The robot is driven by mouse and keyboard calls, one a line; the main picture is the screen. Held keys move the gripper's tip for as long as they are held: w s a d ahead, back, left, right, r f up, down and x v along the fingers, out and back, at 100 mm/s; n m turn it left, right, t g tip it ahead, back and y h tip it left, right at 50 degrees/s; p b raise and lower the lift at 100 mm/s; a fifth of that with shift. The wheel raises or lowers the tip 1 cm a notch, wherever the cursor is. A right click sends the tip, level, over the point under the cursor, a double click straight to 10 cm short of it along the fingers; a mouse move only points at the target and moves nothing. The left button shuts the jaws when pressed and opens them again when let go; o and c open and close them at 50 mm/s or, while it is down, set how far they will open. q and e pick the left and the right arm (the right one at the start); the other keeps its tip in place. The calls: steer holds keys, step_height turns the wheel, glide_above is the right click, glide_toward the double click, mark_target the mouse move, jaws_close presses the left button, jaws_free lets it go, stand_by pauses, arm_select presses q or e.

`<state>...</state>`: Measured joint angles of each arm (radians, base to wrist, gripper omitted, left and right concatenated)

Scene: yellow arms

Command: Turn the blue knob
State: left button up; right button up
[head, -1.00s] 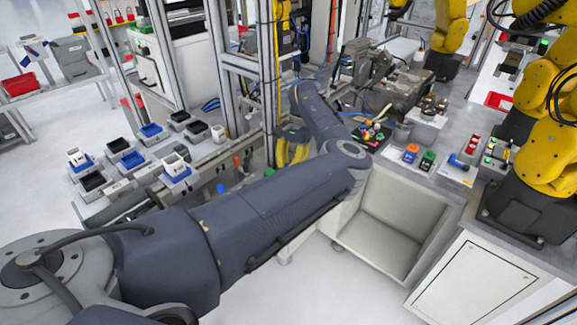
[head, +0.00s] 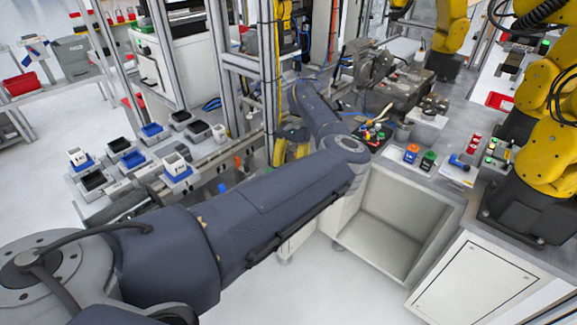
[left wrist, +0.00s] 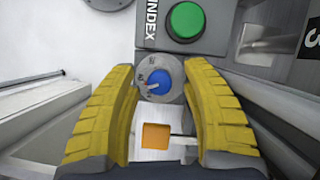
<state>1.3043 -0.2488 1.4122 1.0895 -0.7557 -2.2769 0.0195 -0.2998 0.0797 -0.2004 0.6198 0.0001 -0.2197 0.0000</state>
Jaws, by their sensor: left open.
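The blue knob (left wrist: 159,82) sits in a round grey dial plate on a grey panel, in the middle of the left wrist view. A light pointer mark on the knob points to the left. My left gripper (left wrist: 160,70) is open, its yellow ribbed fingers on either side of the knob. A gap shows between the knob and each finger; I cannot tell how far off the panel is. In the head view my left gripper (head: 290,144) is partly hidden by my own arm, and I cannot make out the knob. My right gripper is not in view.
A green button (left wrist: 187,20) is above the knob, beside the word INDEX. A white plate with an orange square (left wrist: 156,136) lies below it. In the head view, a metal frame post (head: 268,80) stands close to my left gripper. Yellow robot arms (head: 548,130) stand at the right.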

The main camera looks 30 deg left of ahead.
arm_select(q)
steer(key=shift+r, duration=5)
steer(key=shift+o, duration=0.2)
steer(key=w+r+m, duration=0.1)
steer(key=w+r, duration=0.1)
steer(key=w+d+r+m+y, duration=0.1)
steer(key=w+r+m, duration=0.1)
steer(key=w+d+r+m, duration=0.1)
steer(key=w, duration=0.1)
steer(key=shift+w+d+r+y, duration=0.15)
steer(key=shift+r+y, duration=0.15)
steer(key=shift+r, duration=0.1)
steer(key=shift+c, duration=0.2)
steer(key=shift+m, duration=0.3)
steer(key=x, duration=1.7)
steer(key=shift+w+f, duration=0.1)
steer(key=shift+w, duration=0.2)
jaws_close()
